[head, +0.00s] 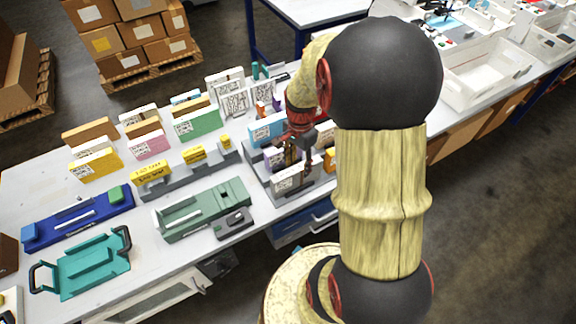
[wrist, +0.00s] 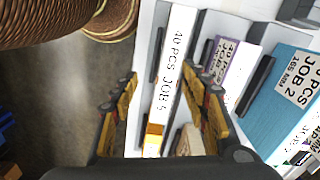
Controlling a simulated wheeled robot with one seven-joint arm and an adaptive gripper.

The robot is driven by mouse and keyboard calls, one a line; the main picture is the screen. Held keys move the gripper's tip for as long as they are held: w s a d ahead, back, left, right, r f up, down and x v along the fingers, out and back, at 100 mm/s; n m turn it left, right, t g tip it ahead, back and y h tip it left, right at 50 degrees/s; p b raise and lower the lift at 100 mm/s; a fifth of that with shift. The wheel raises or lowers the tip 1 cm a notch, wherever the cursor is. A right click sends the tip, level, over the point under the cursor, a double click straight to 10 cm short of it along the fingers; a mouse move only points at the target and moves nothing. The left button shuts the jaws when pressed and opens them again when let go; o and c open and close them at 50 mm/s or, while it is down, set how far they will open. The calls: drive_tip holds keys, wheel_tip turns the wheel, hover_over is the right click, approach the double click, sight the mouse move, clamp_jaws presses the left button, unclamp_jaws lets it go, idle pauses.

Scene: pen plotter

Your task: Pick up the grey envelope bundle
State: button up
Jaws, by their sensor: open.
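A pale, white-to-light-grey bundle with a printed spine reading "40 PCS JOB 5" (wrist: 172,75) stands upright in a grey rack. It is the likeliest grey envelope bundle, though its colour reads nearly white. In the head view the pale bundle (head: 290,180) is at the rack's front. My gripper (wrist: 160,80) is open, with one yellow-and-black finger on each side of this bundle's line in the wrist view. I cannot tell whether the fingers touch it or how far above it they are. In the head view, my arm partly hides the rack and gripper.
A purple-edged bundle (wrist: 232,65) and a blue "JOB 2" bundle (wrist: 282,95) stand close to the right in the wrist view. Green (head: 200,122), pink (head: 150,145) and yellow (head: 97,165) bundles stand further left on the table. A green fixture (head: 205,208) lies left of the rack.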

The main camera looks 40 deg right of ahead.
sight(297, 168)
drive_tip(key=shift+w+d+r+m, duration=0.1)
drive_tip(key=shift+w+d+m, duration=0.1)
drive_tip(key=shift+w+m, duration=0.25)
drive_tip(key=shift+w+d+r+m, duration=0.1)
drive_tip(key=shift+w+d+m, duration=0.15)
drive_tip(key=shift+w, duration=0.25)
drive_tip(key=shift+s+m, duration=0.1)
drive_tip(key=shift+m, duration=0.3)
drive_tip(key=shift+f, duration=0.1)
drive_tip(key=f+b, duration=0.1)
drive_tip(key=f, duration=0.1)
drive_tip(key=f+b, duration=0.1)
drive_tip(key=f, duration=0.2)
drive_tip(key=f+b, duration=0.1)
drive_tip(key=f, duration=0.1)
drive_tip(key=shift+s+a+f, duration=0.15)
drive_tip(key=shift+s+f, duration=0.1)
drive_tip(key=shift+f, duration=0.05)
drive_tip(key=shift+c, duration=0.2)
drive_tip(key=c, duration=1.1)
clamp_jaws()
